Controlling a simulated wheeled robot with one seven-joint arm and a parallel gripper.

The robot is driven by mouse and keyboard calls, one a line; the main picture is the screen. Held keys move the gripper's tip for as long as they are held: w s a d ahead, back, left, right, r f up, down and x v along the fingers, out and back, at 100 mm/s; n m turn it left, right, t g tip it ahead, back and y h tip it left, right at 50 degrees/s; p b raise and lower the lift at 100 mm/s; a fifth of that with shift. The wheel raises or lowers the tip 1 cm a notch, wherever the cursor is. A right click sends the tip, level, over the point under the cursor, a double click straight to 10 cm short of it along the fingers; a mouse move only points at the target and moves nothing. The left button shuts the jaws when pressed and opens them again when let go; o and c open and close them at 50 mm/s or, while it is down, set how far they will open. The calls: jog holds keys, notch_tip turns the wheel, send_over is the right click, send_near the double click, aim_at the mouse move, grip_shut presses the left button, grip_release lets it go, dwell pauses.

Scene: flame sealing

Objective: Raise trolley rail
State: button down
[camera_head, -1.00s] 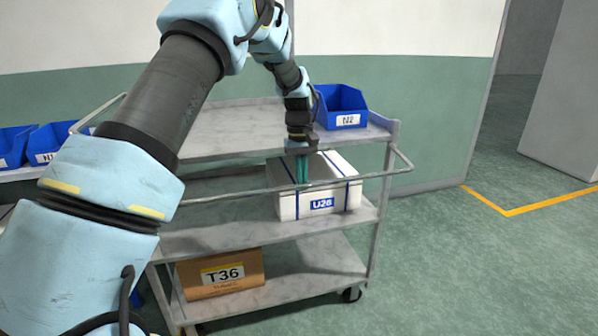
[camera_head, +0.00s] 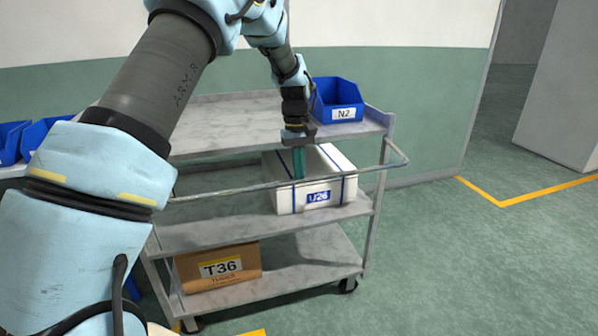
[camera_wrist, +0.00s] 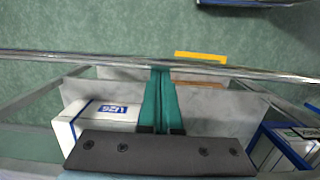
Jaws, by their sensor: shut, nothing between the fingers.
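The trolley rail (camera_head: 234,189) is a thin metal bar along the near side of the grey trolley (camera_head: 240,225), with its bent right end sticking out near the corner post. It sits lower than the top shelf, and its left end is hidden behind my arm. My gripper (camera_head: 299,178) points down at the rail's middle, its green fingers together and empty. The fingertips are close behind the bar in the head view. In the wrist view the rail (camera_wrist: 80,57) crosses just past the fingertips (camera_wrist: 161,71); I cannot tell whether they touch.
A white box U26 (camera_head: 322,203) stands on the middle shelf beside the fingers. A cardboard box T36 (camera_head: 218,268) is on the bottom shelf. A blue bin N2 (camera_head: 338,101) sits on the top shelf. Floor to the right (camera_head: 470,270) is clear.

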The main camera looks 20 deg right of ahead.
jog(key=shift+r+p, duration=0.6)
jog(key=shift+p, duration=0.35)
